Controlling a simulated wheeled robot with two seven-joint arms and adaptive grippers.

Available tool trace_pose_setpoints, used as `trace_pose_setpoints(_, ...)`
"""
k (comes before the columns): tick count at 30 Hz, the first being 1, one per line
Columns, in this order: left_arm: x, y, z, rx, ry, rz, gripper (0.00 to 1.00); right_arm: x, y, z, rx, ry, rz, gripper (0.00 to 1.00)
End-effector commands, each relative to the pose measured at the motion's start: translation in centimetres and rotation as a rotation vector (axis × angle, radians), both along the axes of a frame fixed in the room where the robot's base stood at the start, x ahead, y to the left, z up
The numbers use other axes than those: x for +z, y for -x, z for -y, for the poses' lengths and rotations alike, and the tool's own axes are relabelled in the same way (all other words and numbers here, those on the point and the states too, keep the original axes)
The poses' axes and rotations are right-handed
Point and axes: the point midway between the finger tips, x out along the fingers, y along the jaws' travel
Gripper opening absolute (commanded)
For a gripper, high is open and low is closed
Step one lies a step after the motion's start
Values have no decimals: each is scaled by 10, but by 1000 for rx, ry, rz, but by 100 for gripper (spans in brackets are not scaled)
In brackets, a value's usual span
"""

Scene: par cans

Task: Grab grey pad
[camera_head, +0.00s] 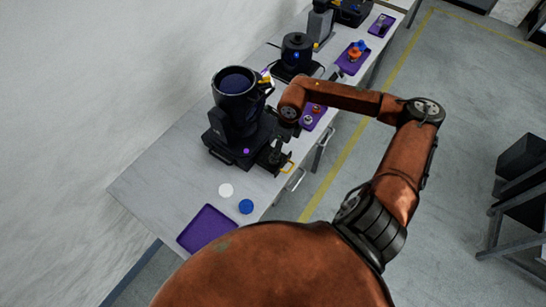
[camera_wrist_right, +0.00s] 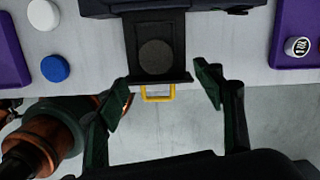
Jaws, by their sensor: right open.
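The grey pad (camera_wrist_right: 157,56) is a round dark grey disc lying flat on a black sliding tray (camera_wrist_right: 158,27) in the right wrist view. A yellow handle (camera_wrist_right: 158,93) is at the tray's near edge. My right gripper (camera_wrist_right: 160,92) is open and empty, its fingers on either side of the tray's handle end, with the pad just beyond the fingertips. In the head view the tray sticks out of the black machine (camera_head: 237,115); the pad cannot be made out there among the dark parts. My left gripper is not in view.
A white disc (camera_head: 226,190) and a blue disc (camera_head: 246,206) lie near an empty purple tray (camera_head: 207,228). Another purple tray (camera_wrist_right: 285,58) holds a small metal cylinder (camera_wrist_right: 298,46). More black machines stand farther along the bench.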

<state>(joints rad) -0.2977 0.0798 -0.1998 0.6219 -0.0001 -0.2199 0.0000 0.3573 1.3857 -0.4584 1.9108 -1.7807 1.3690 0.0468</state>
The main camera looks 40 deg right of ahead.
Motion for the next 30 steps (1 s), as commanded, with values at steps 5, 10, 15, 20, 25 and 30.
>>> trace_pose_setpoints(5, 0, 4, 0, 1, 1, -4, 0, -20, -1, -1, -2, 0, -3, 62)
trace_pose_setpoints(10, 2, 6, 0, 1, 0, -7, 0, -39, -6, -8, 0, -3, -3, 62)
trace_pose_setpoints(15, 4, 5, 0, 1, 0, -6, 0, -63, -11, -11, 0, -3, -4, 62)
trace_pose_setpoints(20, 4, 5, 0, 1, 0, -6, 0, -72, -13, -13, 3, -2, -2, 62)
trace_pose_setpoints(25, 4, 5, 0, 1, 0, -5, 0, -72, -13, -12, 3, -2, -2, 62)
trace_pose_setpoints(30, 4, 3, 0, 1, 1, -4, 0, -72, -13, -12, 3, -2, -2, 52)
